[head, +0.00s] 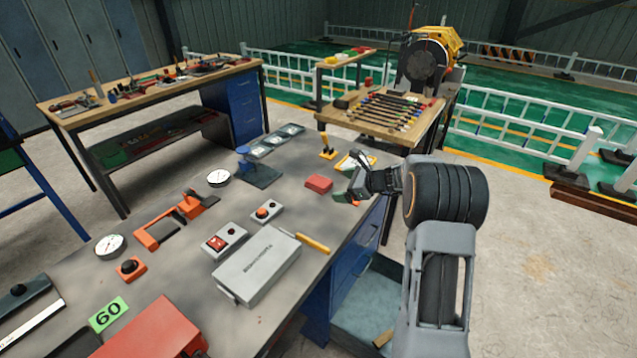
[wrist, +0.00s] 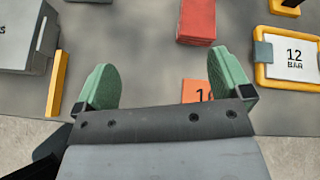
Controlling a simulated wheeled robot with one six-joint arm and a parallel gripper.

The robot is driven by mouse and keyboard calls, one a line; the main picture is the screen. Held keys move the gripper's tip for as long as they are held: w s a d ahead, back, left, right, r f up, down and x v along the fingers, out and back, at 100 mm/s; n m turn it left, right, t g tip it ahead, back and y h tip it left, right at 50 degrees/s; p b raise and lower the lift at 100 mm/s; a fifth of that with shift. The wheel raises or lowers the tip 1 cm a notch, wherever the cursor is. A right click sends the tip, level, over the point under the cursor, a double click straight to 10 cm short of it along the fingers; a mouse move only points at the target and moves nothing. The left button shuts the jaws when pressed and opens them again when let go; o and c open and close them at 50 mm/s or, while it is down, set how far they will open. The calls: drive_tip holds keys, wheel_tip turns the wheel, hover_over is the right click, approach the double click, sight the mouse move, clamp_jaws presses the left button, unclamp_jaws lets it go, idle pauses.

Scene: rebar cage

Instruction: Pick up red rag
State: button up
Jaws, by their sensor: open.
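The red rag (head: 318,183) is a small folded block lying flat on the grey workbench top, near its right edge. In the wrist view the red rag (wrist: 197,20) is cut by the top edge, ahead of my fingers and a little right of the middle between them. My gripper (head: 345,196) is over the bench edge, just right of the rag. In the wrist view my gripper (wrist: 165,74) shows two green finger pads spread wide apart. The rag is outside the jaws.
An orange numbered tag (wrist: 196,91) lies partly hidden behind my gripper. A yellow-framed "12 BAR" card (wrist: 290,62) is to the right. A grey case (head: 259,264) and a yellow-handled tool (head: 312,243) lie nearer. Bare bench surrounds the rag.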

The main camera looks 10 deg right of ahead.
drive_tip(key=w+d+f+m+t, duration=0.1)
drive_tip(key=w+m, duration=0.1)
drive_tip(key=w+d+f+m+t, duration=0.1)
drive_tip(key=w+d+m, duration=0.1)
drive_tip(key=shift+d+f, duration=0.2)
drive_tip(key=shift+f, duration=0.2)
drive_tip(key=p, duration=0.2)
approach(322, 182)
drive_tip(key=x, duration=0.3)
drive_tip(key=shift+w+a, duration=0.15)
drive_tip(key=shift+a, duration=0.05)
drive_tip(key=shift+f+p+x, duration=0.2)
drive_tip(key=shift+p+x, duration=0.55)
drive_tip(key=shift+x, duration=2.45)
drive_tip(key=c, duration=1)
drive_tip(key=shift+r, duration=0.1)
